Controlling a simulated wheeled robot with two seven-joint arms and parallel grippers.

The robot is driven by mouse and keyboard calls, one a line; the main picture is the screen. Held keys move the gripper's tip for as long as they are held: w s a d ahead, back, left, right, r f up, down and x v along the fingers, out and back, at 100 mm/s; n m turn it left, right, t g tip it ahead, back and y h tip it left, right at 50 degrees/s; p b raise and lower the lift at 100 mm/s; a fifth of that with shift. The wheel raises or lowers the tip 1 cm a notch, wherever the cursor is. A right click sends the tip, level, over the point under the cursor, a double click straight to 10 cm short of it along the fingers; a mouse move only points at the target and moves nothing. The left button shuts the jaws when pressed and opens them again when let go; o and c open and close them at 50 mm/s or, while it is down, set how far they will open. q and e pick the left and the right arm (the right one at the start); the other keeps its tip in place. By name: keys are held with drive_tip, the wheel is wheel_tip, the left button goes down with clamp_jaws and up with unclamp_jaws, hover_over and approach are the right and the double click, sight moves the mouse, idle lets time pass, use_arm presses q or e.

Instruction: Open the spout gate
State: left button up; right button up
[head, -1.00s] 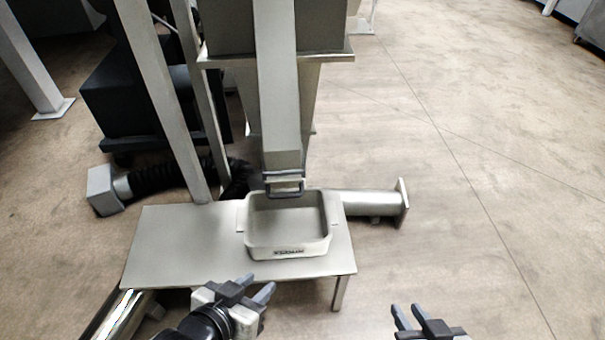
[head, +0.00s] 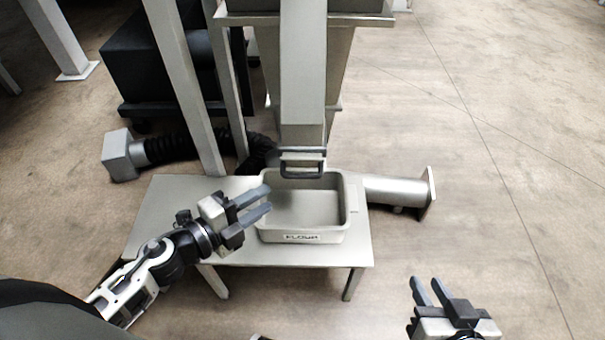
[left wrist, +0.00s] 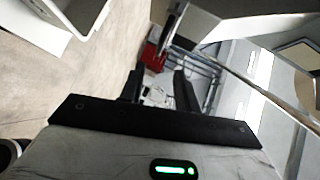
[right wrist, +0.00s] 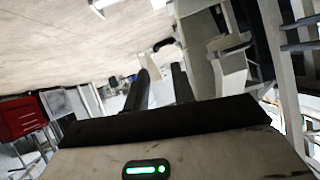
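The spout (head: 303,75) is a grey square chute coming down at centre in the head view. At its lower end is the spout gate (head: 302,158) with a dark handle bar, just above the back of the flour tray. My left gripper (head: 268,197) is open and empty at the tray's left rim, lower in the picture and left of the gate, apart from its handle. Its fingers (left wrist: 158,85) also show parted in the left wrist view. My right gripper (head: 426,279) is open and empty at the lower right, away from the gate; the right wrist view shows its parted fingers (right wrist: 160,80).
The tray (head: 303,236) labelled flour stands on a small grey table (head: 172,210). A metal post (head: 185,90) rises at the table's back left. A flanged pipe (head: 395,190) lies behind at right. The floor (head: 490,210) right of the table is clear.

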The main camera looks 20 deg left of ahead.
sight(299, 178)
use_arm(q)
drive_tip(key=x, duration=1.1)
drive_tip(key=shift+w+d, duration=0.15)
drive_tip(key=shift+w, duration=0.25)
drive_tip(key=shift+c, duration=0.2)
